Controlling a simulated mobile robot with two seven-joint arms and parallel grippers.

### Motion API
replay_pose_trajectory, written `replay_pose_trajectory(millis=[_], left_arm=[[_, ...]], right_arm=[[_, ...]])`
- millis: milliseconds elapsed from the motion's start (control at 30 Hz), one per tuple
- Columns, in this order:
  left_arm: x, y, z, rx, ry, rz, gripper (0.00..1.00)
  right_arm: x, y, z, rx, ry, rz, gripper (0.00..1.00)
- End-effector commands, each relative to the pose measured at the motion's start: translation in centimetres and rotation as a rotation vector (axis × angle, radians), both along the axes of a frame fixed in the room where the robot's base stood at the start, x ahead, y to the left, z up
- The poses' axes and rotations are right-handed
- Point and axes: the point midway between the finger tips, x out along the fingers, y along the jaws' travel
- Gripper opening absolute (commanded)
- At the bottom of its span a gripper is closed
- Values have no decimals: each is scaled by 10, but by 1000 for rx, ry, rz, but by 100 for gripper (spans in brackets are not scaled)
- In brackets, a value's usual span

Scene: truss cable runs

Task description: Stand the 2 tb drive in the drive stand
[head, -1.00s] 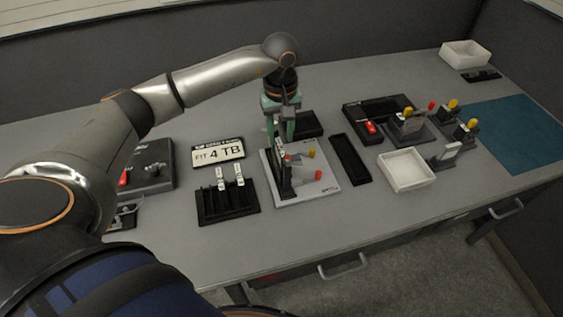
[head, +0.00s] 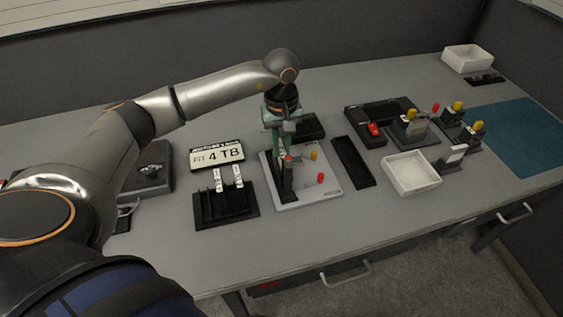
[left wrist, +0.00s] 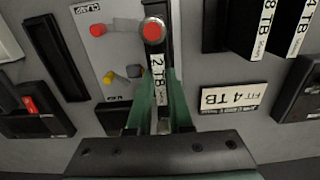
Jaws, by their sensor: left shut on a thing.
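The 2 TB drive (left wrist: 158,78), black with a white label, stands at the grey clamp board (left wrist: 100,60); the board also shows in the head view (head: 322,195). My left gripper (head: 281,152) is over the board, its green fingers shut on the drive; they show in the left wrist view (left wrist: 162,118). A red knob (left wrist: 153,30) stands beside the drive in that view. The black slotted drive stand (head: 240,208) is left of the board and holds two labelled drives, which read 8 TB (left wrist: 264,25) and 4 TB (left wrist: 302,25). My right gripper is out of view.
A sign reading "FIT 4 TB" (head: 217,154) lies behind the stand. A black tray (head: 353,162) and a white bin (head: 411,172) are right of the board. Several fixtures with yellow knobs stand farther right, near a teal mat (head: 525,135). A grey switch box is at left (head: 150,175).

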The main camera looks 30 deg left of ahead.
Motion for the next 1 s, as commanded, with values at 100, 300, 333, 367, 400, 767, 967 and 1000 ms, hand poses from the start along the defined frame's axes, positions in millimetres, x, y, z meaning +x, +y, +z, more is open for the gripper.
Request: replay_pose_trajectory(millis=[100,300,333,367,400,767,967,1000], left_arm=[[0,0,0,0,0,0,0],[0,0,0,0,0,0,0],[0,0,0,0,0,0,0],[0,0,0,-1,-1,0,0],[0,0,1,-1,-1,0,0],[0,0,16,1,-1,0,0],[0,0,26,1,-1,0,0],[0,0,28,1,-1,0,0]], right_arm=[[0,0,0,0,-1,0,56],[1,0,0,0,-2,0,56],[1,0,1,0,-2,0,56],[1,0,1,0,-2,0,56],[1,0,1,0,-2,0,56],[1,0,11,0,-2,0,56],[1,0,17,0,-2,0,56],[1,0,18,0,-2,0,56]])
